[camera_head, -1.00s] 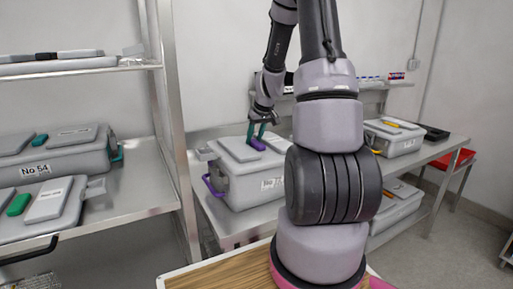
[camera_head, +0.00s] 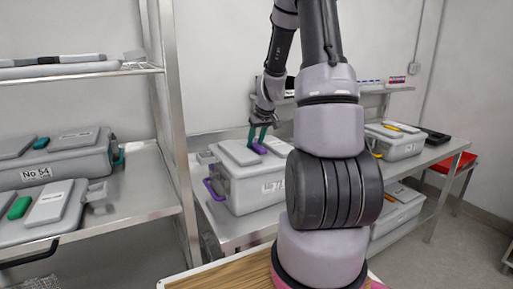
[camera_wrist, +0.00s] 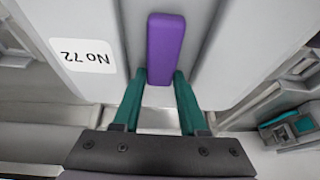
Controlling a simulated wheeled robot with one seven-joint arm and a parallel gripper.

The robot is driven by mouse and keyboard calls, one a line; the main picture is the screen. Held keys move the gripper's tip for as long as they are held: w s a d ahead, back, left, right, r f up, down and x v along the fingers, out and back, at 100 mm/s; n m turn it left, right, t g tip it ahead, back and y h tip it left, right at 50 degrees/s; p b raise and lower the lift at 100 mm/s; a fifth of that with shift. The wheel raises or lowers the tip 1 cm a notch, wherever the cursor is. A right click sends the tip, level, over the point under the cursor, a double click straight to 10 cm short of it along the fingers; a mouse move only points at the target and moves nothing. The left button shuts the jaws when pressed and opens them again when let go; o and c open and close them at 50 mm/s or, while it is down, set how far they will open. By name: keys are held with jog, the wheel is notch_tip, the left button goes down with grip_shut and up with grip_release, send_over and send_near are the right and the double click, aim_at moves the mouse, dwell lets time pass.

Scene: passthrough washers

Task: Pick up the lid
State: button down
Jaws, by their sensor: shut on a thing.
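The grey lid (camera_head: 239,152) sits on top of a light grey box (camera_head: 234,188) on the metal table in the head view. A purple handle (camera_wrist: 165,50) stands up from the lid in the wrist view, beside a white "No 72" label (camera_wrist: 82,56) that reads upside down. My gripper (camera_wrist: 160,78) has green fingers, one on each side of the handle's near end, and is shut on it. In the head view my gripper (camera_head: 258,140) reaches down onto the lid from above. My arm hides the box's right side. No gap between lid and box can be made out.
A purple-latched box edge faces the left shelf rack (camera_head: 165,100). The rack holds more grey boxes, one marked No 54 (camera_head: 60,160). Another grey box (camera_head: 396,142) and a black tray (camera_head: 434,134) stand to the right.

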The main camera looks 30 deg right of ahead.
notch_tip(320, 180, up, 10)
dwell(0.5)
jog(key=shift+r, duration=0.15)
notch_tip(320, 180, up, 5)
send_over(255, 144)
dwell(0.9)
dwell(0.4)
